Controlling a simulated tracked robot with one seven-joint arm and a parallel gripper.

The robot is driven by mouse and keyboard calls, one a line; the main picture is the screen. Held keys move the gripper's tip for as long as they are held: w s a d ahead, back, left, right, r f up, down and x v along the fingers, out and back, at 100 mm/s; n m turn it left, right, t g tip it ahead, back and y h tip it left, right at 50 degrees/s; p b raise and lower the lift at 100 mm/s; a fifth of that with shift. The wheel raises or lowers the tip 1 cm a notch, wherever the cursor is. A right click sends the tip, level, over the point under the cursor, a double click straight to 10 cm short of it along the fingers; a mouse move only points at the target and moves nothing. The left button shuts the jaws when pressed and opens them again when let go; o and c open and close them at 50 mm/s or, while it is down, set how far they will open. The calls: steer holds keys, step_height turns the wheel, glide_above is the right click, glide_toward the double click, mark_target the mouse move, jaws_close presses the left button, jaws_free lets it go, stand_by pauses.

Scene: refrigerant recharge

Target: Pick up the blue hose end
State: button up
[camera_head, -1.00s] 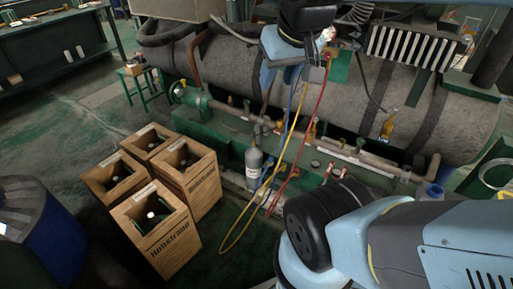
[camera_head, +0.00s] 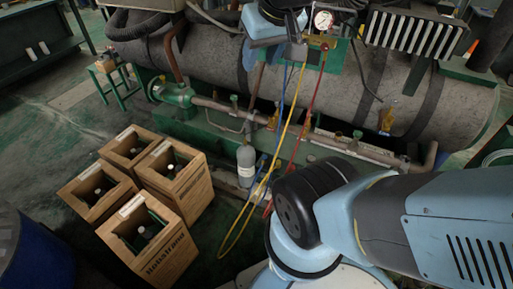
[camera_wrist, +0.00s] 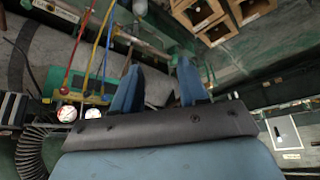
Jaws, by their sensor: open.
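The blue hose (camera_head: 283,98) hangs from the gauge manifold (camera_head: 323,50), close beside the yellow hose (camera_head: 297,95) and red hose (camera_head: 317,95). In the wrist view the blue hose (camera_wrist: 108,40) runs up from the manifold, left of my fingers. I cannot clearly make out its free end in either view. My gripper (camera_wrist: 158,66) is open, its two blue fingers apart with nothing between them.
A grey cylinder (camera_head: 246,160) stands below the pipes, near the hoses. Several wooden crates with bottles (camera_head: 150,250) stand on the floor at left. The large grey tank (camera_head: 215,65) and the pipe with valves (camera_head: 240,112) lie behind. Open floor (camera_head: 75,125) is at far left.

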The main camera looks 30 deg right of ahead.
steer(key=shift+o, duration=1.4)
steer(key=shift+w, duration=0.25)
steer(key=shift+o, duration=0.3)
steer(key=w+f+m, duration=0.1)
steer(key=w+f, duration=0.1)
steer(key=w, duration=0.7)
steer(key=shift+w+f, duration=0.2)
steer(key=shift+w, duration=0.05)
steer(key=w+d+f+m+g, duration=0.15)
steer(key=w+d+f, duration=0.25)
steer(key=w+f, duration=0.6)
steer(key=w+d+f+m, duration=0.2)
steer(key=w+d+f, duration=0.1)
steer(key=w+f, duration=0.75)
steer(key=m+g+h, duration=0.2)
steer(key=m, duration=0.2)
glide_above(265, 156)
steer(key=s, duration=0.1)
steer(key=f, duration=4.6)
steer(key=shift+s+a, duration=0.15)
steer(key=shift+a, duration=0.2)
steer(key=shift+x, duration=2.8)
